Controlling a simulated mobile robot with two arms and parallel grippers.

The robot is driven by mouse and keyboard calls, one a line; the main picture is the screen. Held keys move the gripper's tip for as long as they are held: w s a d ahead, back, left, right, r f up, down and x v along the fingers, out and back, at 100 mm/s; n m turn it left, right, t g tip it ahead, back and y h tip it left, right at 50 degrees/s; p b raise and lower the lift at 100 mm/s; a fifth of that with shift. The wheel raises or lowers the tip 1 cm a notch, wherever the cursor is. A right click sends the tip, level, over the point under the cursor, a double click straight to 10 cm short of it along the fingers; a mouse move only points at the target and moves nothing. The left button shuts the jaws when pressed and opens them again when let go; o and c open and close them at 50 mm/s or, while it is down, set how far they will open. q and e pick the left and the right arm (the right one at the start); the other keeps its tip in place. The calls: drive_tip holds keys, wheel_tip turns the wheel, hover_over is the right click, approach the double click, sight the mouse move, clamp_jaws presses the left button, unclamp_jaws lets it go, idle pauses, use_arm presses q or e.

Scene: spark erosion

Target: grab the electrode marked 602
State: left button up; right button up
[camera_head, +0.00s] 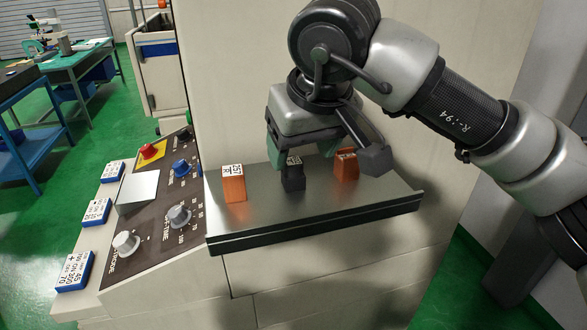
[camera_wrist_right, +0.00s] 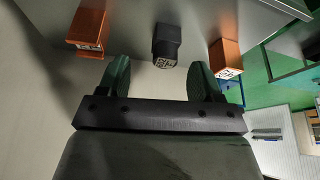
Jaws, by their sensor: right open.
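Three electrodes stand in a row on a grey metal shelf (camera_head: 320,216). The left one is an orange block (camera_head: 234,188) with a white label, the middle one is dark (camera_head: 293,180), and the right one is orange (camera_head: 346,168). I cannot read 602 on any of them. My right gripper (camera_head: 301,150) is open above and behind the dark electrode, with one green finger on each side of it. In the right wrist view, the dark electrode (camera_wrist_right: 166,46) lies just beyond the gap between the open fingers (camera_wrist_right: 158,80), apart from both. My left gripper is out of view.
A control panel with a grey knob (camera_head: 179,215), a white knob (camera_head: 126,243), a blue knob (camera_head: 181,168) and a red knob (camera_head: 148,151) lies left of the shelf. Labelled blue-and-white boxes (camera_head: 75,271) line its left side. A pale machine wall (camera_head: 230,80) stands behind the shelf.

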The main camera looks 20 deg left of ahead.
sight(294, 163)
drive_tip(key=x, duration=0.1)
drive_tip(key=p+x, duration=0.2)
drive_tip(key=x, duration=0.1)
drive_tip(key=shift+s+a+f, duration=0.1)
drive_tip(key=shift+s+a, duration=0.15)
drive_tip(key=shift+a, duration=0.05)
drive_tip(key=shift+w+f, duration=0.1)
drive_tip(key=shift+f, duration=0.2)
drive_tip(key=c, duration=1.1)
drive_tip(key=shift+o, duration=0.2)
drive_tip(key=shift+r, duration=0.1)
